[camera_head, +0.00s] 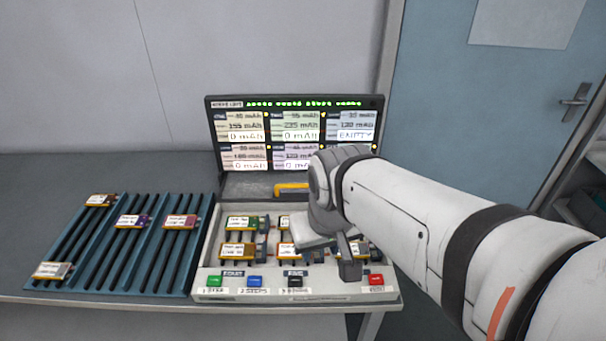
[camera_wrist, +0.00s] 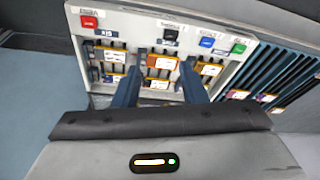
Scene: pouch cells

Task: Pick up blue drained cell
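Several pouch cells with white labels sit in the slots of the tester (camera_head: 222,283); one is the front left cell (camera_head: 238,250). I cannot tell which cell is blue. My gripper (camera_wrist: 163,62) is open, its two dark fingers spread in the wrist view. Between them show a front cell with an orange edge (camera_wrist: 162,62) and another cell (camera_wrist: 157,84) behind it. No cell is visibly gripped. In the head view my gripper (camera_head: 330,252) hangs over the right half of the tester and hides several slots; whether it touches a cell is unclear.
A blue rack (camera_head: 88,285) left of the tester holds several cells. The tester's upright screen (camera_head: 295,108) shows coloured panels; the upper right reads EMPTY and the lower right is partly hidden. A yellow handle (camera_head: 291,188) is behind the slots. Green, blue, black and red buttons line the front.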

